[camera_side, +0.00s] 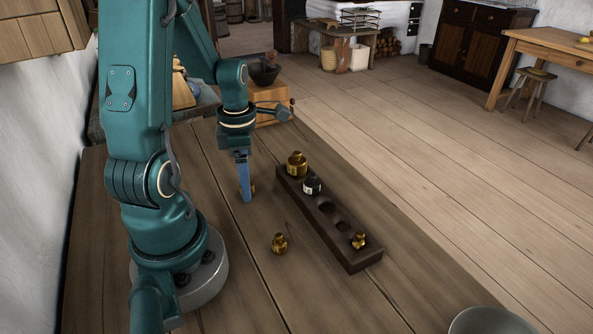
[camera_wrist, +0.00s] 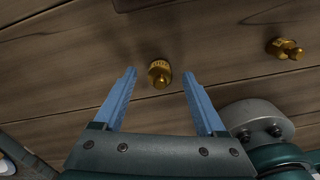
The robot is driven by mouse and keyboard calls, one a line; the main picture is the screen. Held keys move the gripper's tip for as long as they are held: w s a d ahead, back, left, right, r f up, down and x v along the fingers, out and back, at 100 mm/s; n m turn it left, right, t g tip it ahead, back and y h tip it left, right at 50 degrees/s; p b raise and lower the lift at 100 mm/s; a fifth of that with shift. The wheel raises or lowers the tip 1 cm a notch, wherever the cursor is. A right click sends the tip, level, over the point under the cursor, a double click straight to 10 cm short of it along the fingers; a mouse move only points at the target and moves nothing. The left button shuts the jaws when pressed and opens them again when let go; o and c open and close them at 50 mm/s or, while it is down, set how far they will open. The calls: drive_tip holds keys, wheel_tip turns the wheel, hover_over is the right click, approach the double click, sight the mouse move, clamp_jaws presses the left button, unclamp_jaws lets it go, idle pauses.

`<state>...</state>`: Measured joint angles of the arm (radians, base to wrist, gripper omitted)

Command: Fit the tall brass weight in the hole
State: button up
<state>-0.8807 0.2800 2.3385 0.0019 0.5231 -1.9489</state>
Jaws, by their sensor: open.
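Two brass weights stand loose on the plank table. One (camera_side: 280,243) is in the open in front of the block, with a knob on top; in the wrist view it is probably the one at right (camera_wrist: 286,49). The other (camera_wrist: 160,73) lies ahead of and between my fingertips in the wrist view; the side view shows only a sliver of it behind my fingers. I cannot tell which is the taller. My gripper (camera_side: 247,198) points down, open and empty, and it also shows in the wrist view (camera_wrist: 158,72).
In the block stand a large brass weight (camera_side: 297,164) at the far end, a dark weight with a pale label (camera_side: 312,186) beside it, and a small brass weight (camera_side: 359,240) at the near end. A metal bowl (camera_side: 490,321) is at bottom right. The table around the loose weights is clear.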

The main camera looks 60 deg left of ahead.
clamp_jaws()
wheel_tip(320, 180, up, 10)
drive_tip(key=shift+f, duration=0.2)
drive_tip(key=w+d+m, duration=0.6)
drive_tip(key=w+d, duration=0.5)
drive_tip(key=d, duration=0.2)
drive_tip(key=shift+d+r, duration=0.3)
drive_tip(key=shift+r, duration=0.1)
